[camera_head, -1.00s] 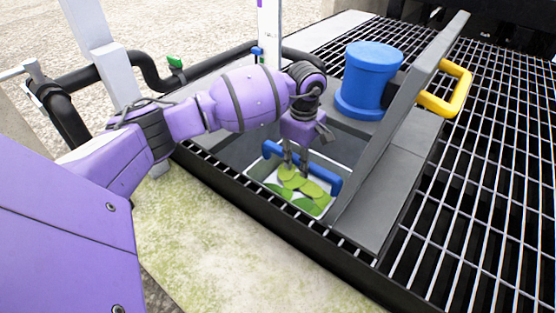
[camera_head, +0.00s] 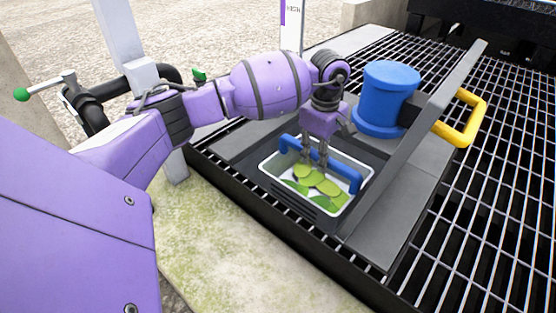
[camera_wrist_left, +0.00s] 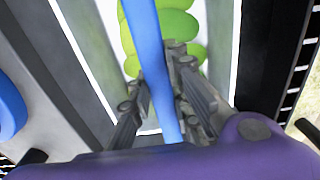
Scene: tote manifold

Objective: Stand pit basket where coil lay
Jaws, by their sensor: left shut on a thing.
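The pit basket (camera_head: 349,159) is a pale tray with a blue bar handle (camera_head: 344,177) and green leaves (camera_head: 328,187) inside. My left gripper (camera_head: 316,160) points down from above and is shut on the handle. In the left wrist view the fingers (camera_wrist_left: 157,82) sit on both sides of the blue bar (camera_wrist_left: 148,40), with leaves beneath. The basket hangs roughly level at the height of the pit's rim and hides much of the opening. No coil shows in these frames. My right gripper is not in view.
A blue cylinder (camera_head: 388,95) stands on the grey slab behind the pit. A raised grey lid (camera_head: 425,125) with a yellow handle (camera_head: 470,118) stands right of the basket. Metal grating (camera_head: 500,200) spreads right. A black pipe with a green-tipped lever (camera_head: 22,95) is at left. Pale ground (camera_head: 215,225) lies clear in front.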

